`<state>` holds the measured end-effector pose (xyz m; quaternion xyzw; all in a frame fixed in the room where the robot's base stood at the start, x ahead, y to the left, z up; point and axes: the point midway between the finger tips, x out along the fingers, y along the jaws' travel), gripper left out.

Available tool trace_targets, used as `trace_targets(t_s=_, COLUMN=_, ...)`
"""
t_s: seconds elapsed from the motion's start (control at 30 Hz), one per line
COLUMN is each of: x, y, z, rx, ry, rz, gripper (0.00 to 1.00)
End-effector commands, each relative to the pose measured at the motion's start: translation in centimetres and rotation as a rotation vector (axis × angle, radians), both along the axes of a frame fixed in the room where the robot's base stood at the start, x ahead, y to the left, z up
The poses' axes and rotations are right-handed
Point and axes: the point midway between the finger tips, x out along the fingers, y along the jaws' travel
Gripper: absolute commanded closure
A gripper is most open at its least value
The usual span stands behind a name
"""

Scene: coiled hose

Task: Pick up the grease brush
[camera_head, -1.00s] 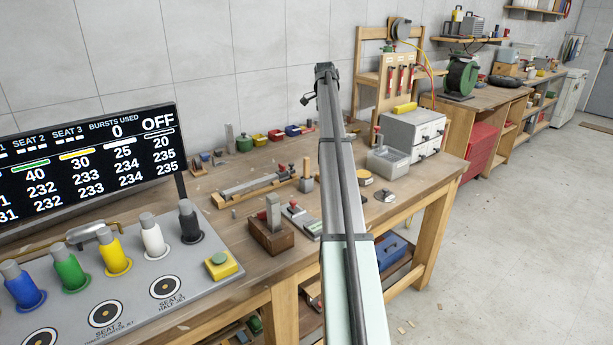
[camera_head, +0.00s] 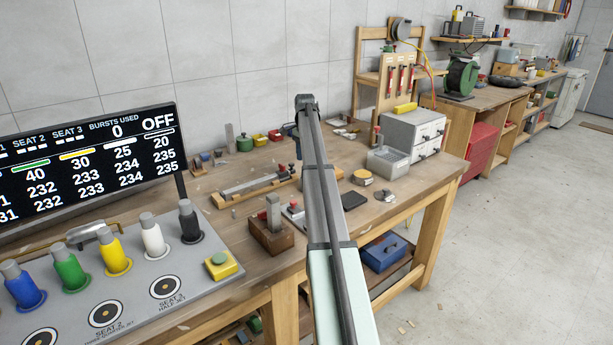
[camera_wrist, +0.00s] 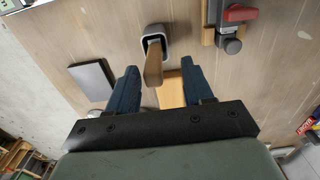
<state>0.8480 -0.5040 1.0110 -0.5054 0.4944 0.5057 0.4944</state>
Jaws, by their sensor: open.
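What looks like the grease brush shows in the wrist view as a wooden handle (camera_wrist: 154,68) rising toward the camera from a grey, square-rimmed holder (camera_wrist: 155,36). Its bristles are not visible. My gripper (camera_wrist: 160,84) is open, one dark blue finger on each side of the lower part of this view. The handle's near end appears between the fingertips, with no clear contact on either side. In the head view my arm hides the brush, and my gripper (camera_head: 291,130) is only a small dark shape beside the arm's far end.
A dark flat pad (camera_wrist: 92,80) lies left of the holder in the wrist view. A red-handled clamp (camera_wrist: 238,14) is at its upper right. In the head view, a grey open bin (camera_head: 388,161) and a wooden block (camera_head: 270,235) with an upright grey piece flank the arm.

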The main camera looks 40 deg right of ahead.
Motion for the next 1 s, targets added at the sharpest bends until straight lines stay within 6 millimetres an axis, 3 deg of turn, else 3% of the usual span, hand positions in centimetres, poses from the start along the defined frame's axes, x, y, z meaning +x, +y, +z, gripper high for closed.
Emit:
trace_targets(t_s=0.17, x=-0.2, y=0.0, z=-0.8, rx=0.0, ry=0.0, rz=0.0, gripper=0.49)
trace_targets(t_s=0.53, x=-0.8, y=-0.1, z=-5.1, rx=0.0, ry=0.001, rz=0.0, gripper=0.49)
trace_targets(t_s=0.8, x=-0.8, y=-0.1, z=-5.4, rx=-0.001, ry=0.0, rz=0.0, gripper=0.49)
trace_targets(t_s=1.0, x=-0.8, y=-0.1, z=-5.4, rx=-0.001, ry=0.0, rz=0.0, gripper=0.67)
